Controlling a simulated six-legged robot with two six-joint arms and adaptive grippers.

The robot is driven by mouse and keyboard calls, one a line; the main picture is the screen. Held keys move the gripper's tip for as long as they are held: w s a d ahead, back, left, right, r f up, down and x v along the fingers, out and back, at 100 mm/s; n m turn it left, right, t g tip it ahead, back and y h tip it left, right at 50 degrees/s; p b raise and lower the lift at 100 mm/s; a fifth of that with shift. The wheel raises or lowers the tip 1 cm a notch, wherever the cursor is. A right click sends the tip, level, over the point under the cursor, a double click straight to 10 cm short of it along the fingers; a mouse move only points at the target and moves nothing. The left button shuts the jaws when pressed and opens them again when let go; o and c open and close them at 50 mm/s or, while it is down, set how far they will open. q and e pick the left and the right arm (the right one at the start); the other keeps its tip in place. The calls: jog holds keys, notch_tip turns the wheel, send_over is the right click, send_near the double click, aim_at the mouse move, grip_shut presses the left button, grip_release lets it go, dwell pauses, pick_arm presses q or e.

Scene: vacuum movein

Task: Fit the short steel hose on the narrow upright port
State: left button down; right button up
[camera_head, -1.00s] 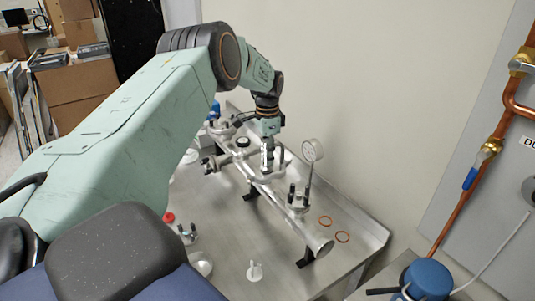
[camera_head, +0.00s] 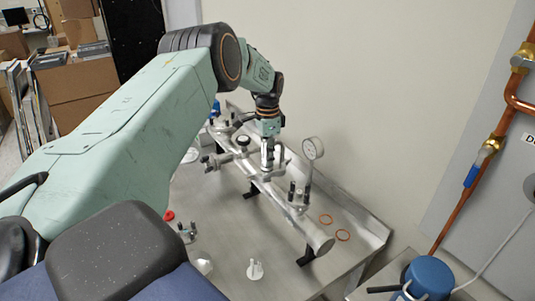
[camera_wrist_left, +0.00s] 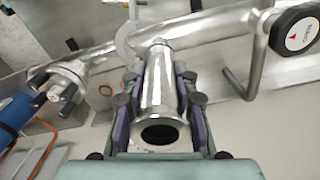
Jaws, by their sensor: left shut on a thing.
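My left gripper (camera_head: 267,150) is shut on the short steel hose (camera_wrist_left: 162,92). In the left wrist view the hose lies between the two purple-padded fingers (camera_wrist_left: 160,108), its open dark end toward the camera. Its far end is close to the long steel manifold pipe (camera_wrist_left: 205,38). In the head view the gripper is above the middle of the manifold (camera_head: 315,234). The narrow upright port is not clear; the hose and fingers cover that spot, so I cannot tell whether they touch. My right gripper is not in view.
A clamped port (camera_wrist_left: 55,85) and a black knob (camera_wrist_left: 297,30) flank the hose. Copper-coloured rings (camera_head: 343,235) and a small white part (camera_head: 255,269) lie on the steel table (camera_head: 225,255).

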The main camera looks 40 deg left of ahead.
pick_arm(q)
jog(key=shift+w+f, duration=0.1)
dwell(0.3)
jog(key=c, duration=1)
grip_release()
jog(key=shift+o, duration=0.2)
notch_tip(320, 180, up, 11)
jog(key=shift+r, duration=0.55)
